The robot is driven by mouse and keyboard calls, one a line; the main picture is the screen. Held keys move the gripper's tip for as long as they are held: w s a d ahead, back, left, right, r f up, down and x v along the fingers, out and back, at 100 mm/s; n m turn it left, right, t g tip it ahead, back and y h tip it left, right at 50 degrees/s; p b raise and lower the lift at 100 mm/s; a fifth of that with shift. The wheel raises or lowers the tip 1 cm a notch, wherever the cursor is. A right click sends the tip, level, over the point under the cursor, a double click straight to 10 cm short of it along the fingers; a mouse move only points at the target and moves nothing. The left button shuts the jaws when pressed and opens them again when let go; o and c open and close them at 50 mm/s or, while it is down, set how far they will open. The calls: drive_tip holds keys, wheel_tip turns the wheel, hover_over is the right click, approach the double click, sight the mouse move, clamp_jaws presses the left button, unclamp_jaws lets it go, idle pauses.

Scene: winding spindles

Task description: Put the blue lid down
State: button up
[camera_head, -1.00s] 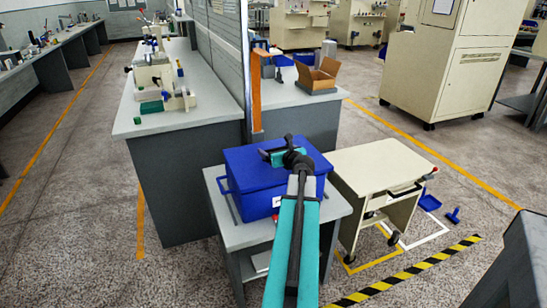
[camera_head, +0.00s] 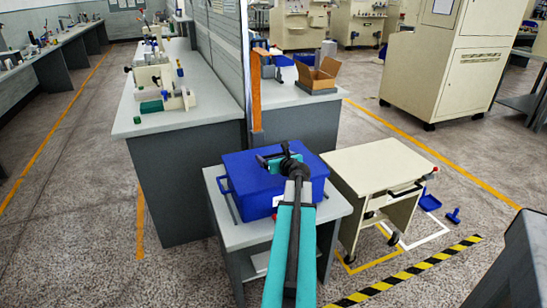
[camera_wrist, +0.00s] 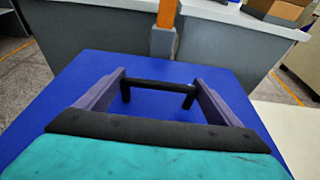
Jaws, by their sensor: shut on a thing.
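The blue lid (camera_head: 243,172) is the flat top of a blue box shape on a small grey table in the head view. It fills much of the wrist view (camera_wrist: 75,80). My gripper (camera_head: 272,160) is over the lid and shut on its black bar handle (camera_wrist: 158,87). The handle runs between the two fingers in the wrist view. The lid looks level and sits on or very close to the blue box (camera_head: 250,205) below. I cannot tell whether a gap is left between them.
The grey table (camera_head: 225,228) has a lower shelf. A cream cart (camera_head: 375,165) stands close at its right. A long grey bench (camera_head: 190,110) and an orange post (camera_head: 257,95) stand behind. Blue dustpan pieces (camera_head: 430,202) lie on the floor at right.

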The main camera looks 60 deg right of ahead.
drive_tip(key=o, duration=1.1)
wheel_tip(320, 180, up, 3)
hover_over(281, 176)
drive_tip(key=shift+d+f, duration=0.1)
drive_tip(key=shift+r+p, duration=0.2)
drive_tip(key=shift+p, duration=0.65)
drive_tip(key=shift+s+p, duration=0.15)
drive_tip(key=shift+p, duration=0.15)
drive_tip(key=p+v, duration=0.2)
drive_tip(key=p, duration=0.4)
drive_tip(key=shift+s+p, duration=0.1)
drive_tip(key=shift+p, duration=0.25)
drive_tip(key=shift+s+f, duration=0.15)
